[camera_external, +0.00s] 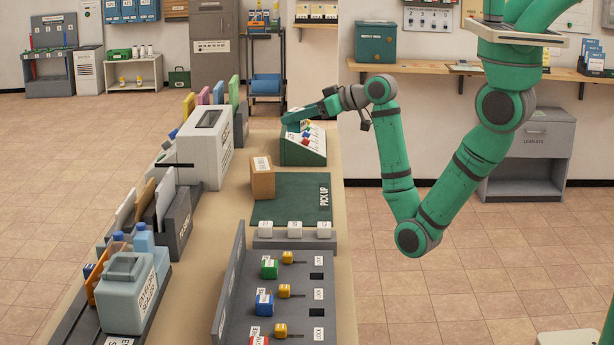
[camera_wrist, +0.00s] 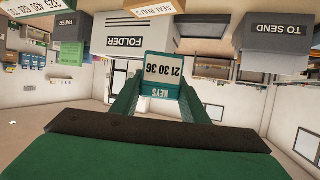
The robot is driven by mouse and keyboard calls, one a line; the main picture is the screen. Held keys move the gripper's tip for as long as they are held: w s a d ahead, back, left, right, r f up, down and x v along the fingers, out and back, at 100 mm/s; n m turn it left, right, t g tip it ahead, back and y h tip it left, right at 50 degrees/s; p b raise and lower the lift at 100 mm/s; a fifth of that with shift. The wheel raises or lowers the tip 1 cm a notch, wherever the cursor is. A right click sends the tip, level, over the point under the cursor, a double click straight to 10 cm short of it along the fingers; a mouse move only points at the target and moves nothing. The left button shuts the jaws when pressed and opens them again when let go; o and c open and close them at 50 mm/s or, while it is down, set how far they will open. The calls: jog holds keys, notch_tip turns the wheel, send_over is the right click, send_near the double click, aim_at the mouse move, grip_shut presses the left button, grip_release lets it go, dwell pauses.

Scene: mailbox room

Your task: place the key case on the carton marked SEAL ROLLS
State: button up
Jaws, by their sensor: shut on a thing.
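My gripper (camera_external: 296,117) is at the far part of the long counter, above a green sloped rack. In the outside view the held case is hard to tell from the green fingers. The small brown carton (camera_external: 262,181) stands on the counter at the green mat's far left corner, nearer the camera than my gripper. The carton marked SEAL ROLLS shows at the wrist view's top edge (camera_wrist: 151,8).
The green rack (camera_external: 304,158) holds several coloured items below my gripper. A tall white-grey FOLDER box (camera_external: 205,155) stands left of the carton. The PICK UP mat (camera_external: 290,207) is bare beside the carton. A grey panel with LOCK labels (camera_external: 290,272) is nearer the camera.

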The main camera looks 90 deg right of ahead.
jog(key=shift+s+d+r, duration=0.2)
jog(key=shift+s+d, duration=0.1)
jog(key=shift+s, duration=0.15)
jog(key=shift+w+d+f, duration=0.1)
jog(key=shift+d, duration=0.1)
jog(key=shift+h, duration=0.3)
jog(key=w+d+f, duration=0.2)
jog(key=w+f, duration=0.1)
jog(key=w+d+f, duration=0.2)
jog(key=w+f, duration=0.1)
jog(key=w, duration=0.1)
jog(key=w+d+f, duration=0.2)
jog(key=w+f, duration=0.1)
jog(key=w, duration=0.1)
jog(key=shift+d, duration=0.25)
jog(key=shift+w+d+f, duration=0.15)
jog(key=shift+w+f, duration=0.05)
jog(key=shift+f, duration=1.6)
jog(key=shift+f, duration=0.15)
jog(key=o, duration=1.1)
